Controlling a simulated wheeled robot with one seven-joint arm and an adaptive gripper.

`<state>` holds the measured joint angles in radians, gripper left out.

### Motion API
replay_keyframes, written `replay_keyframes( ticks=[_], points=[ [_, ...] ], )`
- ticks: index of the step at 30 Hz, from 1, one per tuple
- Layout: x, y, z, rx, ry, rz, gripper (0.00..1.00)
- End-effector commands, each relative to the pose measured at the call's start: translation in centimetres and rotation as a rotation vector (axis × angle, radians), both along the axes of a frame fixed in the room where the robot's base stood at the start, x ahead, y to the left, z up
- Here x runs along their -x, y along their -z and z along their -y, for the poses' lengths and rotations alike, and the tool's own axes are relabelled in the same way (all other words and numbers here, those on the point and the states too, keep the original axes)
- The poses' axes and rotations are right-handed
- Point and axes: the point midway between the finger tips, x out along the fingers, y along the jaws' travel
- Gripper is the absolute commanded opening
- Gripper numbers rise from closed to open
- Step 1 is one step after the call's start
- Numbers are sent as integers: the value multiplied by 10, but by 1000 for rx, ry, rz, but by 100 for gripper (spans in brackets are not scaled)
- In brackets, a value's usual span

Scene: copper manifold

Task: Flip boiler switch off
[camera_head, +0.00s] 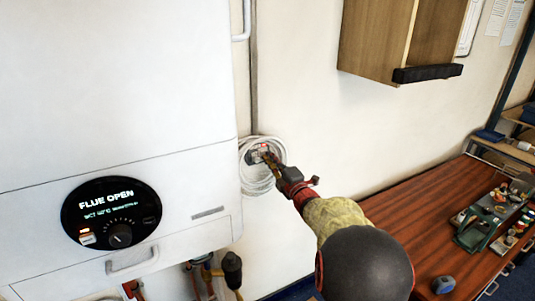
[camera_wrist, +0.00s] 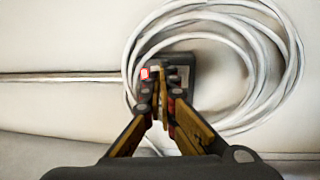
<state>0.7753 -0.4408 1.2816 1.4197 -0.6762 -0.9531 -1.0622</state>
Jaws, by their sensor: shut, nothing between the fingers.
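The boiler switch (camera_head: 254,154) is a small dark plate on the white wall, to the right of the boiler (camera_head: 130,100). In the wrist view the switch (camera_wrist: 184,62) shows a lit red spot on its left and pale parts beside it. My gripper (camera_head: 268,158) is shut and empty, its fingertips right at the switch face. In the wrist view my gripper (camera_wrist: 160,82) covers the lower middle of the plate. I cannot tell whether the tips touch it. The rocker's position is partly hidden by the fingers.
A coil of white cable (camera_wrist: 285,60) hangs around the switch, close to my fingers. The boiler panel (camera_head: 112,213) reads "FLUE OPEN". A wooden wall cabinet (camera_head: 375,40) is above right. A wooden bench (camera_head: 395,215) with tools stands at right.

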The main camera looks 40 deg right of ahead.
Motion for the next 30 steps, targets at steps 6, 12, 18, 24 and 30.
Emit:
replay_keyframes(
  ticks=[6, 12, 18, 24, 30],
  points=[
    [3, -1, 1, 1, 1, 0, 0],
    [3, 0, 1, 1, 1, 0, 0],
    [0, -4, 1, -6, -1, -28, 0],
    [-5, -4, 2, -19, -1, -79, 0],
    [-5, -3, 2, -19, -1, -78, 0]
  ],
)
